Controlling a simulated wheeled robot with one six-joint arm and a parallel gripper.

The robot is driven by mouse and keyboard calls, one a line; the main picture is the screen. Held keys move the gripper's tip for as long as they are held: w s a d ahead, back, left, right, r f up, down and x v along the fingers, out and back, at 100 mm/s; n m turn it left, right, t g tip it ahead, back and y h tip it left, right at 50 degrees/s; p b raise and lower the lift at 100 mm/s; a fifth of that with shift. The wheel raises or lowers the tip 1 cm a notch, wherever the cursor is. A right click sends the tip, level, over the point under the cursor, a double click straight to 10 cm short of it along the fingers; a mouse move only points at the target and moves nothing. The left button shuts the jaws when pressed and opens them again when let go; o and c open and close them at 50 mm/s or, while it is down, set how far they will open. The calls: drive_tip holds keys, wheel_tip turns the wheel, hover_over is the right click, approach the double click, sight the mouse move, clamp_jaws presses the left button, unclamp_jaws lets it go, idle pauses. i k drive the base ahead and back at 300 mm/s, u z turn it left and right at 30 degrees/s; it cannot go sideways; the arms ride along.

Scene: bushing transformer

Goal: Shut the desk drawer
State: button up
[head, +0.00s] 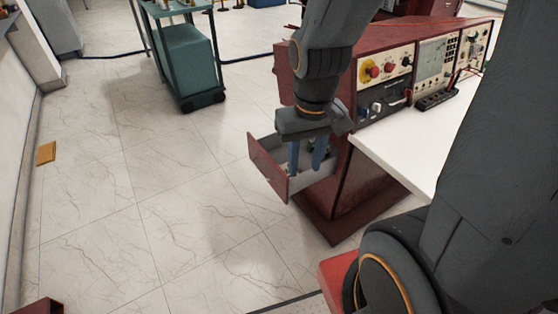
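The desk drawer (268,167) has a dark red front and a grey inside, and stands pulled out from the red desk (352,189). Something small and greenish shows inside it, partly hidden by my gripper. My gripper (306,170) points down over the open drawer, with its two bluish fingers apart and nothing seen between them. The fingertips appear at or inside the drawer, behind its front panel. I cannot tell whether they touch it. My arm hides part of the desk behind the drawer.
The desk has a white top (405,140) and an instrument panel (385,70) with knobs and a screen. A teal wheeled cart (187,65) stands at the back left. A yellow-brown item (46,153) lies by the left wall. The tiled floor left of the drawer is clear.

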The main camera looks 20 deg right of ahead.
sight(266, 153)
drive_tip(key=i, duration=0.95)
